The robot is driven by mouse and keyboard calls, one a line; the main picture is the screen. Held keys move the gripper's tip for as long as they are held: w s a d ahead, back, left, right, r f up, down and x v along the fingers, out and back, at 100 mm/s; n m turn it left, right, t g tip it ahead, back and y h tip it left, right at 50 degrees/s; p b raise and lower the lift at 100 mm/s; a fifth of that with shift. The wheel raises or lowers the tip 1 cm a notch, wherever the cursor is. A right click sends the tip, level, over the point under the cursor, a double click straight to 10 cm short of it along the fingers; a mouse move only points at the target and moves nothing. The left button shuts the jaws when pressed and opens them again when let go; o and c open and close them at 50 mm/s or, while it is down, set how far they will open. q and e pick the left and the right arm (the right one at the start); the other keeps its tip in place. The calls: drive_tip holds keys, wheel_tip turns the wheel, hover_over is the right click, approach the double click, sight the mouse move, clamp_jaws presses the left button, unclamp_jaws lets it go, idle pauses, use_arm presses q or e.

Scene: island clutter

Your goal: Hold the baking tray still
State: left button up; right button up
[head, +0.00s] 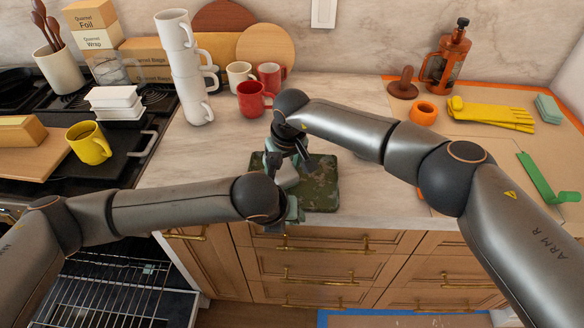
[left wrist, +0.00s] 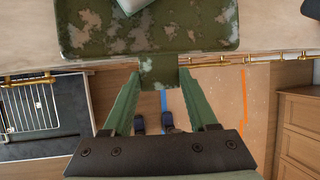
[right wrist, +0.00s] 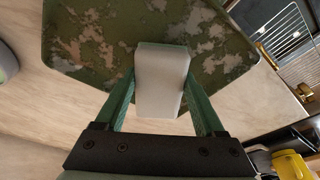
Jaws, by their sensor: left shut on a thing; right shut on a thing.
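The baking tray (head: 318,188) is a flat, green, mottled sheet with pale worn patches. It lies on the counter near its front edge. My left gripper (left wrist: 158,78) is shut on a small tab at the tray's front edge, seen in the left wrist view. My right gripper (right wrist: 162,92) is shut on a pale grey block (right wrist: 161,65), which is over the tray's surface. The block also shows in the head view (head: 287,176). Whether it touches the tray is hard to tell. My right arm hides part of the tray in the head view.
A stack of white mugs (head: 186,75) and red mugs (head: 253,98) stand behind the tray. An open oven with a wire rack (head: 105,290) is at lower left. A yellow mug (head: 88,143) sits by the stove. Yellow gloves (head: 490,113) lie at right. Bare counter lies left of the tray.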

drive_tip(key=shift+a+r, duration=0.1)
drive_tip(key=shift+a, duration=0.1)
drive_tip(key=shift+r, duration=0.35)
drive_tip(key=shift+w+a+v, duration=0.1)
drive_tip(key=shift+w+v, duration=0.1)
drive_tip(key=shift+v, duration=0.8)
drive_tip(key=shift+w+a+v, duration=0.1)
drive_tip(key=shift+w+v, duration=0.1)
drive_tip(key=shift+v, duration=0.8)
drive_tip(key=shift+w+a+v, duration=0.1)
drive_tip(key=shift+w+v, duration=0.1)
drive_tip(key=shift+v, duration=0.85)
drive_tip(key=shift+r, duration=0.1)
use_arm(q)
drive_tip(key=o, duration=1.5)
drive_tip(key=shift+c, duration=0.2)
drive_tip(key=v, duration=1.2)
